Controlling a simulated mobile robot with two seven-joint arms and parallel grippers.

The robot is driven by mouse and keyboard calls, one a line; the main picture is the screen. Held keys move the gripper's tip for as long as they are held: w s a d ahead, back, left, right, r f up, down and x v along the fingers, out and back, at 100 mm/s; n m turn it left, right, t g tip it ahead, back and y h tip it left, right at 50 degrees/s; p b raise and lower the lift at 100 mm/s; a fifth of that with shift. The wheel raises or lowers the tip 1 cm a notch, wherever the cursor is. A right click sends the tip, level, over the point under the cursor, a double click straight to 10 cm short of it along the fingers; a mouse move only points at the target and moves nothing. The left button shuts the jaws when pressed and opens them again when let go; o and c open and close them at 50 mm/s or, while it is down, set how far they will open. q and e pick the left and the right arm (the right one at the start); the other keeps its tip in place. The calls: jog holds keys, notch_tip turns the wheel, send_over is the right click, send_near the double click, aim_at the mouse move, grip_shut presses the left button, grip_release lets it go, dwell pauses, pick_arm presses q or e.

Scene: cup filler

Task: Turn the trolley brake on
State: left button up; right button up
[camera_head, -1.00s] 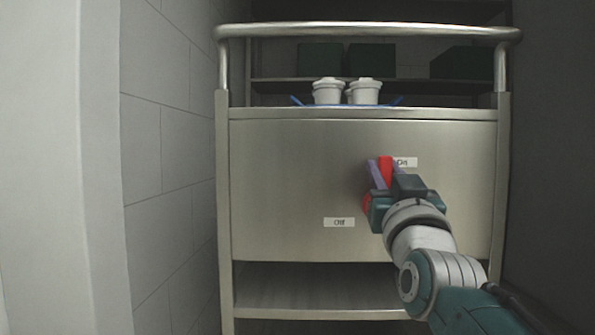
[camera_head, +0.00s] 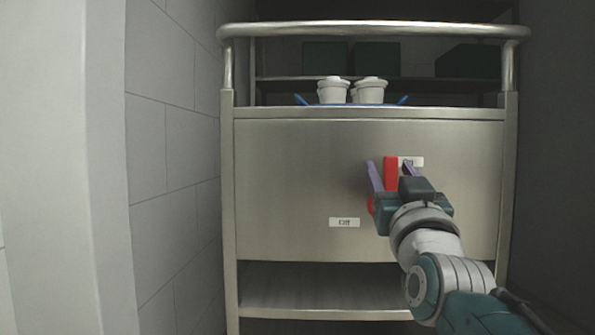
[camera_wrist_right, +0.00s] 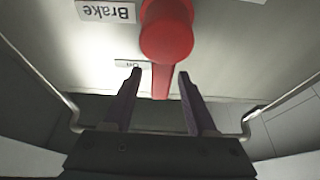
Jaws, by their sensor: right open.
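The red brake lever (camera_head: 390,172) on the trolley's front panel points upward, its upper end beside the "On" label (camera_head: 415,161). The "Off" label (camera_head: 344,222) is lower left. My right gripper (camera_head: 391,174) is open, with one purple finger on each side of the lever and gaps between. In the right wrist view, the lever's round red hub (camera_wrist_right: 166,32) is near and its arm (camera_wrist_right: 160,80) runs between the open fingertips (camera_wrist_right: 160,73). A "Brake" label (camera_wrist_right: 105,11) shows beside the hub. My left gripper is out of view.
The steel trolley (camera_head: 290,170) has a top rail (camera_head: 370,31) and a lower shelf (camera_head: 320,290). White lidded cups (camera_head: 370,91) stand on a blue tray (camera_head: 302,100) on top. A tiled wall (camera_head: 165,130) is close on the left.

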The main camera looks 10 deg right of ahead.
aim_at(392, 174)
jog(key=p+v, duration=0.3)
jog(key=v, duration=0.3)
jog(key=shift+s+a, duration=0.1)
jog(key=shift+s, duration=0.05)
jog(key=shift+s+a+f, duration=0.1)
jog(key=shift+s+f, duration=0.15)
jog(key=shift+s, duration=0.15)
